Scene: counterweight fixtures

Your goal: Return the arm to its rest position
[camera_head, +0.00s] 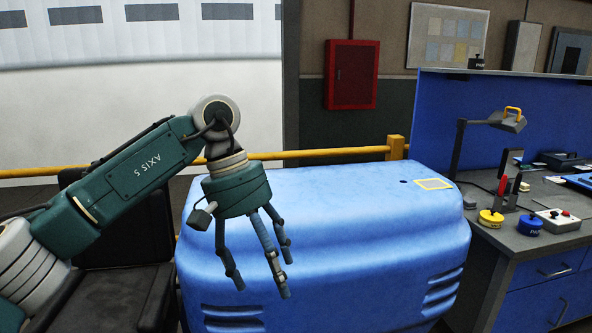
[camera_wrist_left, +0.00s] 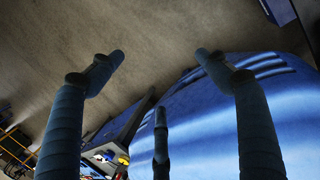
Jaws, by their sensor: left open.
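My left arm comes in from the left in the head view, and its left gripper (camera_head: 258,278) hangs with spread fingers in front of and over the near left part of a blue rounded housing (camera_head: 350,225). The gripper is open and holds nothing. In the left wrist view the gripper (camera_wrist_left: 160,85) shows its fingers apart, with grey floor and the blue housing (camera_wrist_left: 285,105) beyond them. Whether the fingers touch the housing is hard to tell, but they look apart from it. My right gripper is in neither view.
A workbench (camera_head: 510,237) at the right bears a lamp (camera_head: 507,119), a yellow weight (camera_head: 491,218), a blue weight (camera_head: 529,224) and a control box (camera_head: 557,220). A yellow rail (camera_head: 330,152) runs behind the housing. A red cabinet (camera_head: 352,75) hangs on the wall. The housing's top is mostly bare.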

